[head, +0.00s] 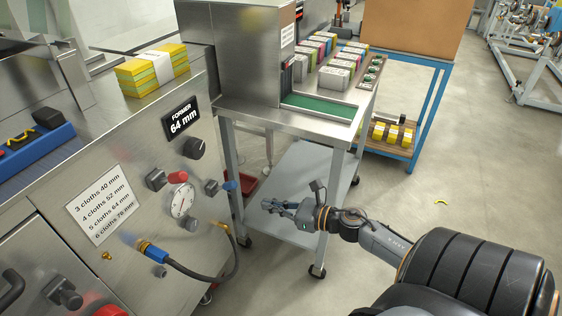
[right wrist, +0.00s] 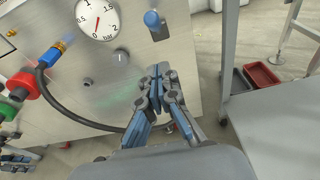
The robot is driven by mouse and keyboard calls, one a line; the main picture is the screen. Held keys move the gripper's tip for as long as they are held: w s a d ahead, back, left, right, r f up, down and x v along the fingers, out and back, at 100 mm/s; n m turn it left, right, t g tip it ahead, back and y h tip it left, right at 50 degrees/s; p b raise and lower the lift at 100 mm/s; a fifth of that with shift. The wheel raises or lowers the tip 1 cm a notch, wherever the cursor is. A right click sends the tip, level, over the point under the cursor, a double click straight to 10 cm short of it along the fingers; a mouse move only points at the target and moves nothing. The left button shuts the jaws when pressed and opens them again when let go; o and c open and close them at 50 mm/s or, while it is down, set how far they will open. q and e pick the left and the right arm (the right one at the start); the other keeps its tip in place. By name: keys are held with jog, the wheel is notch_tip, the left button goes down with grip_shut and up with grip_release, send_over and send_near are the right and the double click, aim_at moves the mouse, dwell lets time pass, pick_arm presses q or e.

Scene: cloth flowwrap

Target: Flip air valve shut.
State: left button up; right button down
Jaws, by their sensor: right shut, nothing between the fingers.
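A small fitting with a blue end (head: 228,186) sticks out of the steel panel, right of the pressure gauge (head: 182,202). It looks like the air valve; the blue end also shows at the top of the right wrist view (right wrist: 153,19). My right gripper (head: 272,206) is shut and empty, right of the panel and apart from the fitting. In the right wrist view its fingertips (right wrist: 160,72) meet below the blue end, with a gap. My left gripper is not clear in the head view; a blue-grey jointed part (right wrist: 16,160) at the wrist view's lower left may be it.
A black hose (head: 205,274) loops from a blue connector (head: 150,249) on the panel to a brass fitting. A black knob (head: 194,148) and a red knob (head: 177,177) stick out above the gauge. A steel table (head: 300,122) stands behind my right gripper.

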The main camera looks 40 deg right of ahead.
pick_arm(q)
jog(key=shift+s+f, duration=0.15)
jog(key=shift+f, duration=0.2)
pick_arm(e)
jog(key=shift+r+v, duration=0.15)
jog(key=shift+v, duration=0.55)
jog(key=shift+r+v, duration=0.15)
jog(key=shift+v, duration=0.5)
jog(key=shift+w, duration=0.1)
